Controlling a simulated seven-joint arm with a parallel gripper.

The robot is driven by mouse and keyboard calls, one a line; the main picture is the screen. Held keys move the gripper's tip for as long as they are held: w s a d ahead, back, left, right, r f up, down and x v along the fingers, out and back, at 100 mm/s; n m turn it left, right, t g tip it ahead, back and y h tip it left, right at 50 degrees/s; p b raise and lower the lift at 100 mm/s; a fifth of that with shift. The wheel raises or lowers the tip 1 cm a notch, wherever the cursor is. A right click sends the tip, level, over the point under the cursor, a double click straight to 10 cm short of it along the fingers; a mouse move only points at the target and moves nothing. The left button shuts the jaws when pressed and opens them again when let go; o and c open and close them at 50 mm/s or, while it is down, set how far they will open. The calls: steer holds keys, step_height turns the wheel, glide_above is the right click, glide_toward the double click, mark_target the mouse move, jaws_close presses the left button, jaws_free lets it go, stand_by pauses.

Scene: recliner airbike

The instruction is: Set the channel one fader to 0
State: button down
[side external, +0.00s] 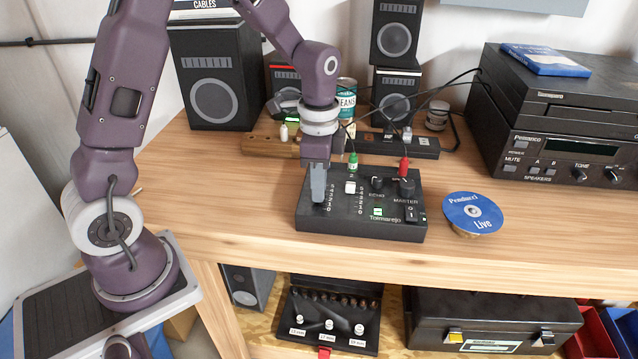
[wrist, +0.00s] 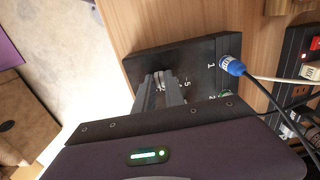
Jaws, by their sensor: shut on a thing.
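The small black mixer (side external: 345,228) lies on the wooden bench; part of it shows in the wrist view (wrist: 140,62). My gripper (side external: 318,201) points down at the mixer's left fader column. In the wrist view my gripper (wrist: 161,82) is shut on the channel one fader, with a light grey bit showing between the fingertips. The fingers hide most of this fader and part of its scale, so its setting cannot be read. The channel two fader (side external: 350,187) has a white cap near the top of its scale.
A blue plug (wrist: 231,67) is in the mixer's channel 1 end. Green (side external: 353,163) and red (side external: 403,168) plugs stand at its back edge. A blue-labelled round disc (side external: 472,212) lies to its right. A power strip (side external: 405,147) lies behind. The bench front is clear.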

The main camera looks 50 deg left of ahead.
mark_target(317, 210)
steer(key=shift+s+d, duration=1.2)
steer(key=c, duration=1.4)
jaws_free()
step_height(317, 210, up, 7)
steer(key=shift+r, duration=0.15)
steer(key=s+r+n+t, duration=0.2)
steer(key=s+r+n, duration=0.2)
steer(key=s, duration=0.4)
steer(key=s+d+r+n+t, duration=0.1)
steer(key=s+r+n+t, duration=0.2)
steer(key=s, duration=0.6)
steer(key=shift+s+d+r+n+t, duration=0.2)
steer(key=shift+d+r+n+t, duration=0.1)
steer(key=shift+r+n, duration=0.65)
